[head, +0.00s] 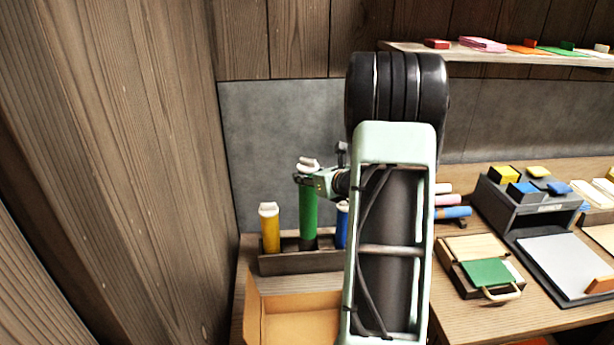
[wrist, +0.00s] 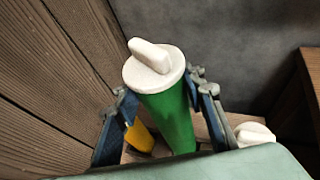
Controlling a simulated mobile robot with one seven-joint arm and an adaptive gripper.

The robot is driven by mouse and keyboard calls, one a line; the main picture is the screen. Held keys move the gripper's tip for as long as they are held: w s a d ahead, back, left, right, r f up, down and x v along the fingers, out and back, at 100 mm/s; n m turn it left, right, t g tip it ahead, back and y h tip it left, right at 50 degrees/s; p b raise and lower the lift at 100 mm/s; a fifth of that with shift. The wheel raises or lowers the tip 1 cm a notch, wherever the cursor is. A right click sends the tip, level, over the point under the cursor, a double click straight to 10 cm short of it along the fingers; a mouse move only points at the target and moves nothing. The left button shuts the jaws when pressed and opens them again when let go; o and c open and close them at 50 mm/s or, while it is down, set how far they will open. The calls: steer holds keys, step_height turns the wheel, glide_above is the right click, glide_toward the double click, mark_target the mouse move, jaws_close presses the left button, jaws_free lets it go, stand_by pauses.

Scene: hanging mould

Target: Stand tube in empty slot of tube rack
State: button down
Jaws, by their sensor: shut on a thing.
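A green tube (head: 309,218) with a white cap stands upright at the tube rack (head: 300,263), between a yellow tube (head: 270,232) and a blue tube (head: 342,228). My gripper (head: 310,180) is shut on the green tube just below its cap. In the wrist view the green tube (wrist: 170,118) lies between my two fingers (wrist: 163,115), tilted in the picture. The rack's front wall hides the tube's lower end, so I cannot tell whether it rests on the bottom. My arm partly covers the blue tube.
A wooden wall (head: 120,150) rises close on the left. An open cardboard box (head: 295,318) is in front of the rack. On the right are several coloured rolls (head: 453,212), a dark organiser (head: 520,208) and a green-fronted box (head: 487,273). A shelf (head: 520,55) hangs above.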

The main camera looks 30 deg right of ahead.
mark_target(312, 219)
step_height(312, 219, down, 12)
steer(key=b, duration=1.1)
steer(key=shift+f, duration=0.2)
steer(key=shift+f+b, duration=1.05)
steer(key=shift+b, duration=0.75)
stand_by(1.3)
steer(key=shift+s+a+f+b, duration=0.1)
steer(key=shift+s+f+b, duration=0.1)
steer(key=shift+f+b, duration=0.25)
stand_by(0.4)
steer(key=c, duration=1.4)
jaws_free()
steer(key=shift+w+f, duration=0.1)
steer(key=shift+f, duration=0.05)
steer(key=shift+o, duration=1.2)
steer(key=shift+r, duration=0.2)
